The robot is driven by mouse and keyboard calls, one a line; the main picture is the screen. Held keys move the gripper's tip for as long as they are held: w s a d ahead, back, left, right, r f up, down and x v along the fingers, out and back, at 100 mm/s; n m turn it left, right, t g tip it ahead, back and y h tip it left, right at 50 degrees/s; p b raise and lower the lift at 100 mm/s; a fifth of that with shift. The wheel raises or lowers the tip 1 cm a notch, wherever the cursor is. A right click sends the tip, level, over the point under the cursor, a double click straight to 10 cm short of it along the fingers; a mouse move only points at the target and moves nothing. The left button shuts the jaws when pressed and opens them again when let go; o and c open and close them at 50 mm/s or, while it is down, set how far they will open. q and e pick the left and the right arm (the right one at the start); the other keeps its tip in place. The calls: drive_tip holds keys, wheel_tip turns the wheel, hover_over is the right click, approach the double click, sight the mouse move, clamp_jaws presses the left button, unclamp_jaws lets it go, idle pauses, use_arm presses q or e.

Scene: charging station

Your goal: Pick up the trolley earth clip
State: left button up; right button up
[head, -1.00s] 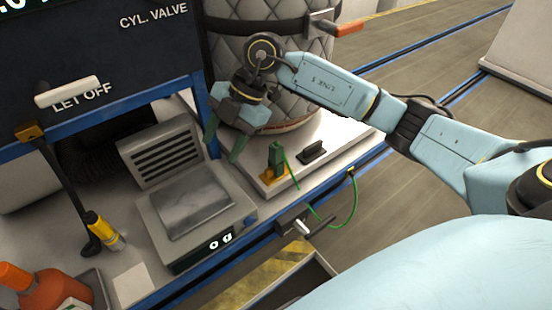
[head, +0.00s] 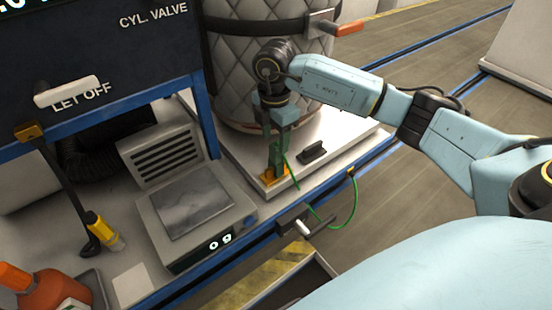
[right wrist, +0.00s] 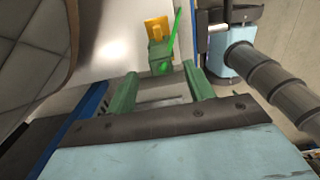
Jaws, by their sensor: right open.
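The trolley earth clip (head: 276,164) is a small green clip standing upright by an orange-yellow base (head: 268,180) on the white platform, with a green cable running from it. In the right wrist view the clip (right wrist: 160,60) shows just ahead of the fingertips, between their lines. My right gripper (head: 277,143) points down directly above the clip; in the right wrist view its two green fingers (right wrist: 162,80) are apart with nothing clamped between them. Whether a finger touches the clip is hard to tell. My left gripper is not in view.
A quilted cylinder (head: 245,85) stands close behind my right gripper. A small black handle (head: 312,152) lies right of the clip. A weighing scale (head: 190,205) sits to the left.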

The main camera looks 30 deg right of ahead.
sight(276, 146)
wheel_tip(276, 146, down, 5)
drive_tip(key=shift+s+d+r, duration=0.1)
